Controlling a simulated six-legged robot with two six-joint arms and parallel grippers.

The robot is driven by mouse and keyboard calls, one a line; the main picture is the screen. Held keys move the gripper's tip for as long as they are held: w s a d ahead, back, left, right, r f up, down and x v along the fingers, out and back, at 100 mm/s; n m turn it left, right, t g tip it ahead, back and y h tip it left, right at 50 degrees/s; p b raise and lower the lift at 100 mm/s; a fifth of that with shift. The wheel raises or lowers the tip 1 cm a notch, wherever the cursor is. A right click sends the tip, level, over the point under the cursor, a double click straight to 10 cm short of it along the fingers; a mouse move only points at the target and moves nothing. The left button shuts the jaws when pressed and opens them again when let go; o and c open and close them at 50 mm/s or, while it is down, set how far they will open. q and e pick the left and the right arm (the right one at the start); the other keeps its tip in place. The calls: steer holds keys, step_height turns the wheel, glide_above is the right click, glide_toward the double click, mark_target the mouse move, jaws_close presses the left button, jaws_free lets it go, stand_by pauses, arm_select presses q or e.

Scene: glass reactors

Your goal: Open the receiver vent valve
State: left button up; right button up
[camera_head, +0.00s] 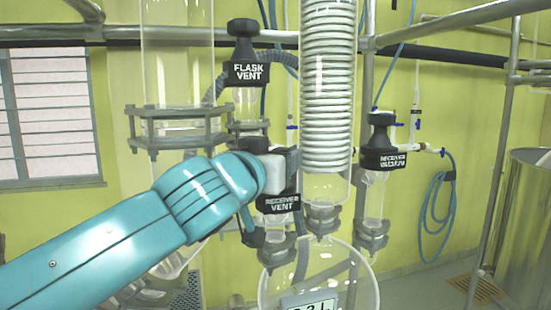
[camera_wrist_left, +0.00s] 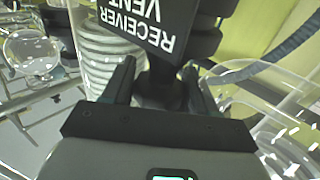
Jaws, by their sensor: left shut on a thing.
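The receiver vent valve is black, with a white-lettered RECEIVER VENT label (camera_head: 282,203), above a clear glass neck. It stands just left of the coiled glass condenser. My left gripper (camera_head: 284,164) reaches it from the left, and my teal arm and the gripper hide much of its upper part. In the left wrist view the label of the receiver vent valve (camera_wrist_left: 150,25) appears upside down. The fingers of my left gripper (camera_wrist_left: 162,88) are on either side of the valve's dark body, shut on it. My right gripper is not in view.
The flask vent valve (camera_head: 247,72) stands above and left of my gripper. The receiver vacuum valve (camera_head: 380,155) is to the right, past the glass condenser (camera_head: 328,85). A glass receiver vessel (camera_head: 335,272) is below. Metal pipes frame the setup.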

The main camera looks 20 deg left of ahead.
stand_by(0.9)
arm_select(q)
steer(key=o, duration=0.7)
steer(key=shift+s, duration=0.1)
steer(key=shift+s+b, duration=0.25)
steer(key=shift+b, duration=0.05)
steer(key=s+b, duration=0.2)
steer(key=s, duration=0.3)
steer(key=s+a+b, duration=0.1)
steer(key=s, duration=0.4)
steer(key=s+b, duration=0.2)
steer(key=s, duration=0.3)
steer(key=shift+s+a+b, duration=0.2)
steer(key=shift+s+b, duration=0.1)
steer(key=shift+b, duration=0.05)
